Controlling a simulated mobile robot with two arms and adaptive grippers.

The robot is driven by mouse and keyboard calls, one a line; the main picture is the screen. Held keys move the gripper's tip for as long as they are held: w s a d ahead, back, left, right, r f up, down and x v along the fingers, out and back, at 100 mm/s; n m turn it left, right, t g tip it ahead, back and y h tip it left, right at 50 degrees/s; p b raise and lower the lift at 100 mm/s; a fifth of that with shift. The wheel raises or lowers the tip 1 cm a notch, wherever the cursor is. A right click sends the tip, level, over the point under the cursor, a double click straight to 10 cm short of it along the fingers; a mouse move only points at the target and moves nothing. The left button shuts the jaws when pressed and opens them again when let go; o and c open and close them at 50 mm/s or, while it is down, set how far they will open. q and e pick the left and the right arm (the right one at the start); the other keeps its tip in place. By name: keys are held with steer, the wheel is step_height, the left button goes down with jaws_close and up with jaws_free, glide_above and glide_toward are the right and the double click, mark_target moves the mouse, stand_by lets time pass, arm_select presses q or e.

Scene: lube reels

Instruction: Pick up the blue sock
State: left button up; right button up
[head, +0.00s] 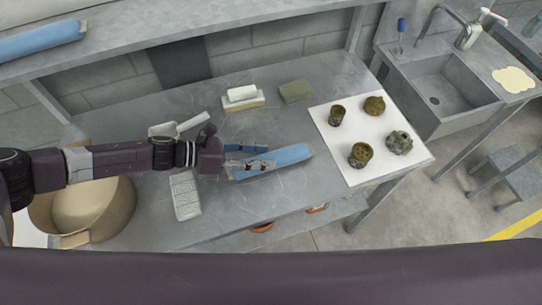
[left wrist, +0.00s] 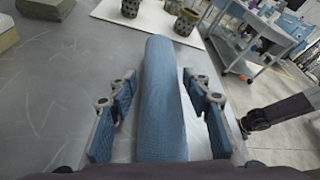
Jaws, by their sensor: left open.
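The blue sock (head: 290,156) looks like a long, smooth blue roll lying on the grey metal table (head: 255,195). My left gripper (head: 268,157) reaches in from the left over it, with its fingers open. In the left wrist view the sock (left wrist: 163,75) runs lengthwise between the two open fingers of my left gripper (left wrist: 162,88). A gap shows on each side, wider on the left. The sock's near end is hidden at the bottom of that view.
A white mat (head: 345,115) with several dark green-brown pots lies to the right. A white block (head: 242,93) and a green block (head: 295,91) lie behind. A grey grater-like piece (head: 186,197) and a beige tub (head: 120,210) are left. Another blue roll (head: 40,39) lies on the upper shelf.

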arm_select(q)
steer(key=shift+x, duration=0.95)
steer(key=c, duration=1)
steer(key=shift+o, duration=0.2)
